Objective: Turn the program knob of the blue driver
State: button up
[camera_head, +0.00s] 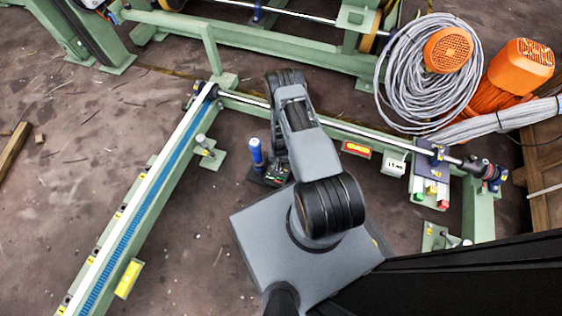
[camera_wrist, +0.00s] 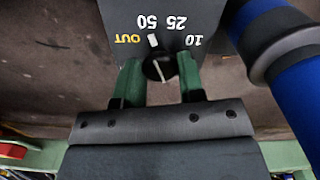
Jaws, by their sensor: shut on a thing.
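The blue driver (camera_head: 256,152) stands upright on a dark base in the middle of the head view. Its blue body (camera_wrist: 290,75) fills the right side of the wrist view. In the wrist view a dark panel (camera_wrist: 166,10) carries the upside-down labels OUT, 50, 25 and 10. The round black program knob (camera_wrist: 158,68) sits at the panel's near edge, its white line running slightly slanted, roughly up and down. My gripper (camera_wrist: 159,80) has its green fingers shut on the knob, one on each side. In the head view my arm hides the gripper and knob.
A long green rail with a blue strip (camera_head: 150,200) runs along the left. A green frame with a metal shaft (camera_head: 360,133) crosses behind. A coil of grey cable (camera_head: 400,75) and orange parts (camera_head: 520,65) lie at the back right.

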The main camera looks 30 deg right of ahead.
jog(key=shift+c, duration=0.9)
jog(key=shift+n, duration=0.5)
jog(key=n, duration=0.2)
jog(key=shift+n+b, duration=0.3)
jog(key=shift+b, duration=0.1)
jog(key=shift+n, duration=2)
jog(key=o, duration=0.9)
